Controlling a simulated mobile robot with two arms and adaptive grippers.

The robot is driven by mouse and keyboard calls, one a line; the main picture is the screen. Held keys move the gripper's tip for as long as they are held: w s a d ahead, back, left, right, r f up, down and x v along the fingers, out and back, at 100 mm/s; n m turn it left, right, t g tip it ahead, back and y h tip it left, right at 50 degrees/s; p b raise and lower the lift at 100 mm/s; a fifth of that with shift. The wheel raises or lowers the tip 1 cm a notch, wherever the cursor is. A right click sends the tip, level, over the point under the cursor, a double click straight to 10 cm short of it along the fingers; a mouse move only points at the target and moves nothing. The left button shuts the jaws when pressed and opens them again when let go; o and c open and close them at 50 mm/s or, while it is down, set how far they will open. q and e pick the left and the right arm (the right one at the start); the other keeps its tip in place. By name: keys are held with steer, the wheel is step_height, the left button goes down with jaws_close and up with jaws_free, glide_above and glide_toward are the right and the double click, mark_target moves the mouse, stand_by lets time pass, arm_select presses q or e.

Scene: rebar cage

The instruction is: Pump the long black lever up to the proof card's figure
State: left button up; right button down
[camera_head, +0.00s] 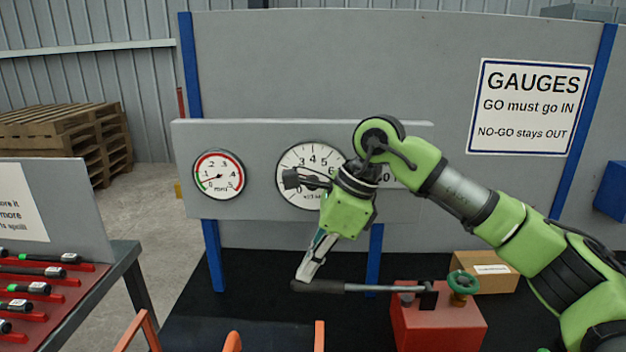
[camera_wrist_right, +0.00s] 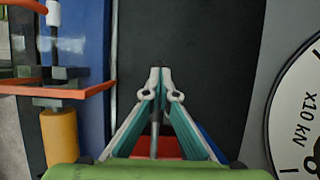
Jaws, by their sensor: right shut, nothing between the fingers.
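The long lever (camera_head: 375,288) lies nearly level, its black grip (camera_head: 318,286) on the left and its metal rod running to the red pump body (camera_head: 437,325). My right gripper (camera_head: 302,276) is shut and empty, pointing down with its fingertips at the grip's left end; whether they touch it I cannot tell. In the wrist view the fingertips (camera_wrist_right: 160,95) are together, with a metal rod (camera_wrist_right: 154,138) below. The large dial (camera_head: 300,160) is partly covered by my arm, its needle unclear. A marking ending in 0 shows beside my wrist; any proof card is largely hidden. My left gripper is out of view.
A small red-rimmed gauge (camera_head: 218,174) hangs left of the large dial. A green handwheel (camera_head: 462,282) sits on the pump, with a cardboard box (camera_head: 486,270) behind. A bench of tools on red strips (camera_head: 50,282) stands left. Orange parts (camera_head: 232,340) rise at the front edge.

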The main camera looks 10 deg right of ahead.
steer(key=shift+f, duration=0.5)
steer(key=shift+r, duration=0.3)
steer(key=p+v, duration=0.2)
steer(key=v, duration=0.1)
steer(key=p+v, duration=0.1)
steer(key=shift+w+a+r, duration=0.1)
steer(key=shift+a+r, duration=0.2)
arm_select(q)
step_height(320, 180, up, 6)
steer(key=p, duration=0.3)
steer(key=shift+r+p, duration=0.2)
steer(key=shift+p, duration=0.15)
arm_select(e)
steer(key=v, duration=0.6)
steer(key=shift+a+r, duration=0.15)
steer(key=shift+a, duration=0.15)
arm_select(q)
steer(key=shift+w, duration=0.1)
arm_select(e)
steer(key=shift+w, duration=0.1)
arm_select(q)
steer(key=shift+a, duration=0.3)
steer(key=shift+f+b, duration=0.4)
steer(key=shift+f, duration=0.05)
arm_select(e)
steer(key=shift+a+f, duration=0.3)
steer(key=shift+f, duration=0.35)
